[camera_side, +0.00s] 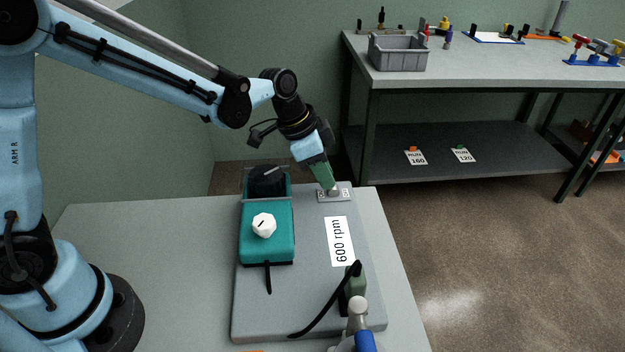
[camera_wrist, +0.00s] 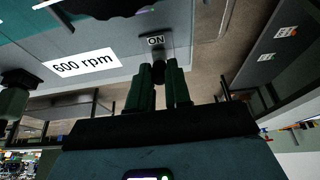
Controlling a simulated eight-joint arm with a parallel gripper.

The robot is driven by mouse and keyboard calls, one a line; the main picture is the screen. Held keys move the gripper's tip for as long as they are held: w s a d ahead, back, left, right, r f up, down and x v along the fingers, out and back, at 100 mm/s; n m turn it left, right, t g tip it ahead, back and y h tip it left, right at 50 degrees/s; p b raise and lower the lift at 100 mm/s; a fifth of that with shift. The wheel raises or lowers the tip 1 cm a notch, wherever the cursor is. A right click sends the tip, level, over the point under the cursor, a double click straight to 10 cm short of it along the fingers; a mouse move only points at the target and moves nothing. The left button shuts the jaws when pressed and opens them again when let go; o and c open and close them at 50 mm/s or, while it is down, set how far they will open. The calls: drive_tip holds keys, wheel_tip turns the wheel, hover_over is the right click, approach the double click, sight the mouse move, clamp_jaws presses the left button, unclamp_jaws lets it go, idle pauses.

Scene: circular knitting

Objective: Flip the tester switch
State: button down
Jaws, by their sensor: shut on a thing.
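The tester switch sits on a small metal plate (camera_side: 343,197) at the far right corner of the grey tester board (camera_side: 300,310). My gripper (camera_side: 331,188) reaches down onto it, with its green fingertips at the plate. In the wrist view the fingers of my gripper (camera_wrist: 159,72) stand on both sides of the dark round end of the switch (camera_wrist: 159,71) and are shut on it. An ON label (camera_wrist: 155,41) shows just beyond the fingertips. The fingers hide most of the switch, so its position cannot be told.
A teal box with a white knob (camera_side: 264,226) stands left of the switch. A 600 rpm label (camera_side: 340,241) lies on the board, and a black lever (camera_side: 330,300) rises near its front. A grey bin (camera_side: 398,53) stands on the back bench.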

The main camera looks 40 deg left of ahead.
drive_tip(key=shift+d, duration=0.1)
drive_tip(key=shift+w+d+r+g+y, duration=0.1)
drive_tip(key=shift+w+d+g+y, duration=0.15)
drive_tip(key=shift+g+y, duration=0.25)
drive_tip(key=shift+w+d+r+g+y, duration=0.1)
drive_tip(key=shift+w+d+g+y, duration=0.1)
drive_tip(key=shift+g+y, duration=0.3)
drive_tip(key=shift+w+d+g+y, duration=0.45)
drive_tip(key=shift+w+g+y, duration=0.05)
drive_tip(key=shift+g+y, duration=0.4)
drive_tip(key=shift+w+d+f+g+y, duration=0.15)
drive_tip(key=shift+w+d+g+y, duration=0.2)
drive_tip(key=shift+g+y, duration=0.4)
drive_tip(key=shift+w+d+f+g+y, duration=0.1)
drive_tip(key=shift+w+d+g+y, duration=0.2)
drive_tip(key=shift+g+y, duration=0.45)
drive_tip(key=shift+w, duration=0.1)
drive_tip(key=c, duration=1.1)
unclamp_jaws()
drive_tip(key=shift+o, duration=0.2)
